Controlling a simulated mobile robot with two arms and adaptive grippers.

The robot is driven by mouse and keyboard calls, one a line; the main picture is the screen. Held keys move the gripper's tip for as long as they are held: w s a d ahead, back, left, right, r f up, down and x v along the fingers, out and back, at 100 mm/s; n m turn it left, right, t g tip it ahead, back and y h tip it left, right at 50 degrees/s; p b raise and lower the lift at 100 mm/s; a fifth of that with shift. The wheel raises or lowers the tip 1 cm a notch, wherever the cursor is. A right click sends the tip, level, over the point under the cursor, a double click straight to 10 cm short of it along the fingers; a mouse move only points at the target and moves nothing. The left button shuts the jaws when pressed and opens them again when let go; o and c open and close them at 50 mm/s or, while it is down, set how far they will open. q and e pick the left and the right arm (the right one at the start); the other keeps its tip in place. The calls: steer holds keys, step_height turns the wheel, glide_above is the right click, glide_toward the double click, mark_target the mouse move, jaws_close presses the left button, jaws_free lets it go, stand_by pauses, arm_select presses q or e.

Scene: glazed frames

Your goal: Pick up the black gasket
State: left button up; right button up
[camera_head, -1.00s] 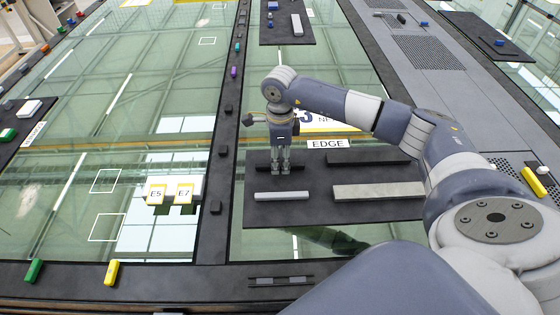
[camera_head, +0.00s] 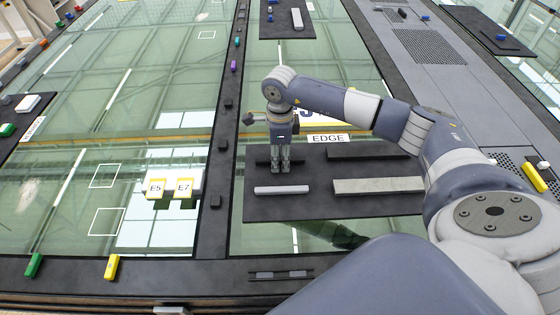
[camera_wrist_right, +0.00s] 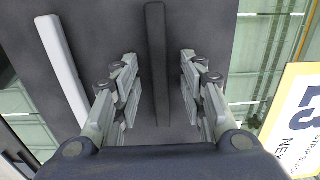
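The black gasket (camera_wrist_right: 157,65) is a long thin dark strip on a dark mat (camera_wrist_right: 110,25). In the wrist view it runs between the two fingers of my right gripper (camera_wrist_right: 160,92), with a gap on each side. The gripper is open and holds nothing. In the head view the right gripper (camera_head: 280,170) points down over the mat (camera_head: 290,210) and hides the middle of the strip. I cannot tell its exact height above the mat. My left gripper is not in view.
A light grey strip (camera_head: 283,190) lies in front of the gripper, also seen in the wrist view (camera_wrist_right: 62,70). A wider grey bar (camera_head: 378,186) and another black bar (camera_head: 368,153) lie to the right. The EDGE label (camera_head: 328,138) is behind.

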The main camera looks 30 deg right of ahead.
jaws_close()
steer(key=shift+r, duration=0.1)
stand_by(0.4)
steer(key=shift+r+p, duration=0.25)
steer(key=shift+p, duration=0.15)
steer(key=r+b, duration=0.3)
steer(key=shift+s+a, duration=0.3)
steer(key=shift+a, duration=0.1)
steer(key=s+a+b, duration=0.1)
steer(key=s+a, duration=0.2)
steer(key=s+a+r+b, duration=0.1)
steer(key=s+a+b, duration=0.1)
steer(key=s+a, duration=0.1)
steer(key=s+a+b, duration=0.1)
steer(key=s+a, duration=0.2)
steer(key=a, duration=0.2)
steer(key=shift+r+b, duration=0.25)
steer(key=shift+b, duration=0.1)
steer(key=shift+s+a+r, duration=0.15)
steer(key=shift+s+a, duration=0.1)
steer(key=shift+a, duration=0.1)
